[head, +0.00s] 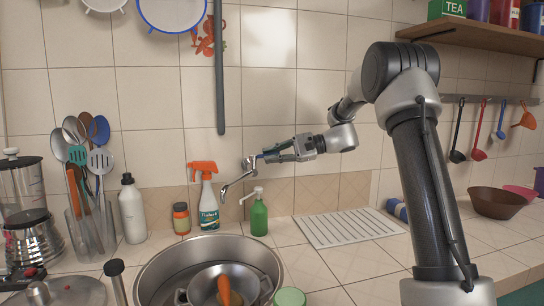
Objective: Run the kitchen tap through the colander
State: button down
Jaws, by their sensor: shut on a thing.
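The metal tap (237,181) comes off the tiled wall behind the sink, its spout slanting down to the left; I see no water stream. My gripper (262,157) reaches in from the right at the tap's upper end and is shut on its handle, which is small and mostly hidden by the fingers. A metal colander (247,271) with side handles sits in the round steel sink (158,267), below and in front of the tap. An orange, carrot-like thing (224,290) is in the colander. The picture's lower edge cuts off the colander and sink.
A white ribbed drainer (347,228) lies to the right. A utensil holder (90,228) stands left. A dark pole (219,80) hangs above.

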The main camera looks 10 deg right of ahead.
jog(key=shift+s, duration=0.15)
jog(key=shift+s+a+m+t+h, duration=0.3)
jog(key=shift+s+m+t+h, duration=0.35)
jog(key=shift+m+t+h, duration=0.65)
jog(key=shift+s+a+m+t+h, duration=0.25)
jog(key=shift+s+m+t+h, duration=0.55)
jog(key=shift+m+t, duration=0.85)
jog(key=shift+s+a+m+t+h, duration=0.3)
jog(key=shift+s+m+t+h, duration=0.25)
jog(key=shift+m+t+h, duration=0.95)
jog(key=shift+t, duration=0.25)
jog(key=c, duration=1.5)
grip_release()
jog(key=v, duration=1.2)
jog(key=shift+d+f, duration=0.15)
